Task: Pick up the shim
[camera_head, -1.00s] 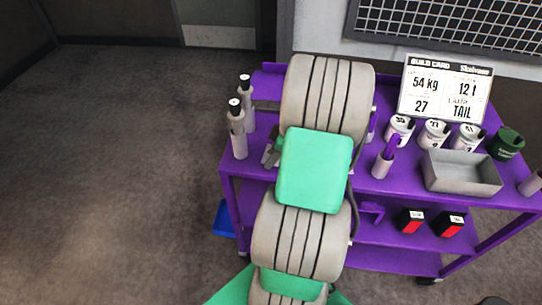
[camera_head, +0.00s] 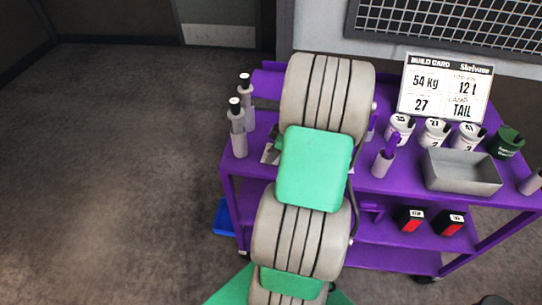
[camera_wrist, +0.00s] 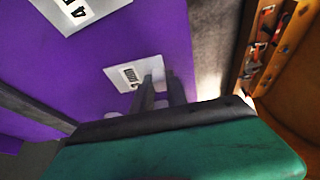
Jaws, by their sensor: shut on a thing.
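The shim (camera_wrist: 122,74) is a thin pale plate with a small dark-printed label, seen in the wrist view against the purple cart top. My gripper (camera_wrist: 158,84) has its two dark fingers close together at the plate's right part, shut on it. I cannot tell whether the plate is clear of the surface. In the head view a pale edge of the shim (camera_head: 267,154) shows just left of my green wrist housing, which hides most of the gripper.
The purple cart (camera_head: 400,180) carries grey posts (camera_head: 238,135) at left, labelled white canisters (camera_head: 434,133), a grey tray (camera_head: 462,178) and a build card (camera_head: 447,88) at right. Red-and-black boxes (camera_head: 411,220) stand on the lower shelf. The floor at left is clear.

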